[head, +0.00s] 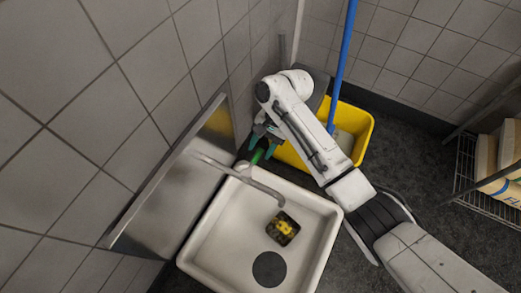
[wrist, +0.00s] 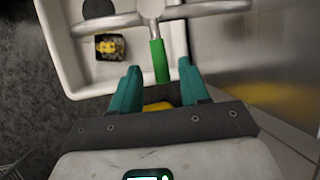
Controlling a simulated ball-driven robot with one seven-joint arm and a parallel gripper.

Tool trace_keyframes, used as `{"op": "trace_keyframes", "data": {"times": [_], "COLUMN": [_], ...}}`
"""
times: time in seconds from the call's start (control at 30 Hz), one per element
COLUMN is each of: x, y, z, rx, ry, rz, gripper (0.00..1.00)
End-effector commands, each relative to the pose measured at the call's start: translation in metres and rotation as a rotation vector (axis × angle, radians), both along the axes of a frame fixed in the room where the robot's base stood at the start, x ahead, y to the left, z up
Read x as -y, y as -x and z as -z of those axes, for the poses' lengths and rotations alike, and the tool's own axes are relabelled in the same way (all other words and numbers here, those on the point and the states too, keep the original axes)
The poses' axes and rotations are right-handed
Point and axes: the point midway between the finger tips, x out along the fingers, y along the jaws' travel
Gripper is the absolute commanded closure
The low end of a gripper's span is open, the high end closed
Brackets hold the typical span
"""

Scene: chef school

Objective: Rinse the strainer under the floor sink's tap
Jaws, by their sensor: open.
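The white floor sink (head: 196,250) stands against a steel splash panel. Its grey tap (head: 258,184) curves over the basin, and no water stream shows. A small dark square strainer (head: 283,228) with yellow bits in it lies on the basin floor; it also shows in the wrist view (wrist: 110,46). The tap's green lever (wrist: 159,62) points toward my gripper (wrist: 159,67). My teal fingers are open, one on each side of the lever's end, with gaps visible. In the head view my gripper (head: 264,147) is at the tap's far end, partly hidden by my arm.
A yellow mop bucket (head: 357,124) with a blue pole (head: 341,62) stands behind my arm. A dark round drain (head: 269,269) is in the basin. A steel panel (head: 170,205) and tiled wall are close at left. A wire rack (head: 466,170) with packages stands at right.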

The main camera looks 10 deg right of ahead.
Motion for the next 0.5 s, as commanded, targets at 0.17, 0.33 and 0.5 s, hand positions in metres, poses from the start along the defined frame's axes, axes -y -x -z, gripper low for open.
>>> {"op": "trace_keyframes", "data": {"times": [0.17,0.33,0.5], "x": [-0.0045,-0.0053,-0.0053], "y": [0.0028,0.0033,0.0033], "z": [0.0121,0.0134,0.0132], "rx": [0.0,0.001,0.001], "ry": [0.0,0.001,0.0], "rz": [0.0,0.0,-0.001], "gripper": [0.55,0.55,0.58]}}
